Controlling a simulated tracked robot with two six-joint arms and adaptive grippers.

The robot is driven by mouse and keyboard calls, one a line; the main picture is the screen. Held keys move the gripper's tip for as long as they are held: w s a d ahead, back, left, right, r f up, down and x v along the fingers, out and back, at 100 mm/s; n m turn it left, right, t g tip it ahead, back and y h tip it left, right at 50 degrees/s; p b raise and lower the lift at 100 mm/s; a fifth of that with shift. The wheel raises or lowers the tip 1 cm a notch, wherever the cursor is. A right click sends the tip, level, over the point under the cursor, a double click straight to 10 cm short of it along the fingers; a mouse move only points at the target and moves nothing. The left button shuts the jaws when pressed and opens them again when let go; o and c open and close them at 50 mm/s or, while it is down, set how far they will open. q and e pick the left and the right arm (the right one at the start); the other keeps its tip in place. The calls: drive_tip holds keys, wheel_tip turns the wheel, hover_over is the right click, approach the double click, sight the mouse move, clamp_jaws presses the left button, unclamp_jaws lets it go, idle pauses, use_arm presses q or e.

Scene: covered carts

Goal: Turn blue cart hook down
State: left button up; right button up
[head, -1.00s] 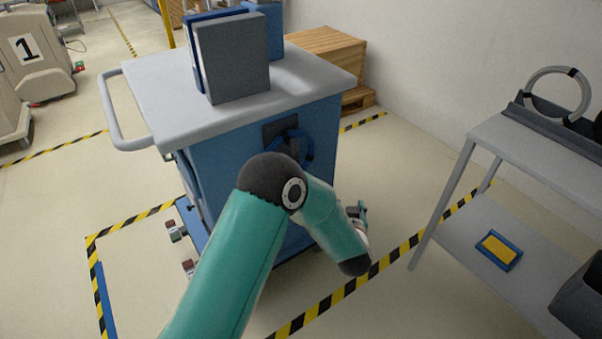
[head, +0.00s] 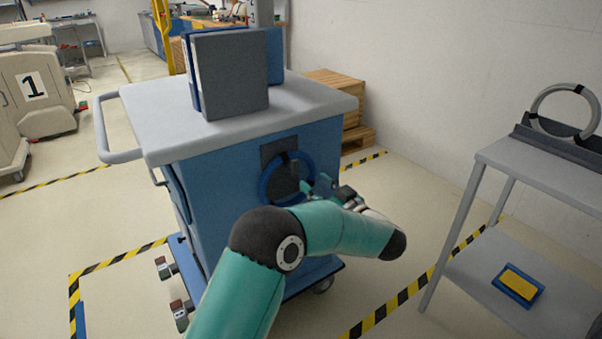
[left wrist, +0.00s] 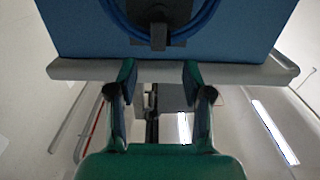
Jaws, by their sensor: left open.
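The blue cart (head: 225,200) stands in the middle of the head view with a grey top. A blue ring (head: 266,186) hangs on its front side against a dark plate (head: 280,174), with a small dark hook (head: 287,157) at the ring's top. In the left wrist view, which looks upside down, the ring (left wrist: 122,22) and hook (left wrist: 158,37) are at the top. My left gripper (head: 318,187) is open and empty, just right of the ring's lower part in the head view. Its two fingers (left wrist: 158,75) are spread in the wrist view. Whether it touches the ring cannot be told.
A grey box (head: 230,75) and blue items stand on the cart's top. A grey shelf table (head: 545,170) with a ring on a stand (head: 560,120) is at the right. Wooden crates (head: 340,95) stand behind the cart. Open floor lies between cart and table.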

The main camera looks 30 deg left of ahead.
sight(295, 168)
use_arm(q)
drive_tip(key=x, duration=0.8)
drive_tip(key=shift+w+a+b, duration=0.1)
drive_tip(key=shift+a+b, duration=0.1)
drive_tip(key=shift+b, duration=0.1)
clamp_jaws()
drive_tip(key=shift+w+d+f, duration=0.1)
drive_tip(key=shift+d, duration=0.25)
drive_tip(key=shift+a, duration=0.3)
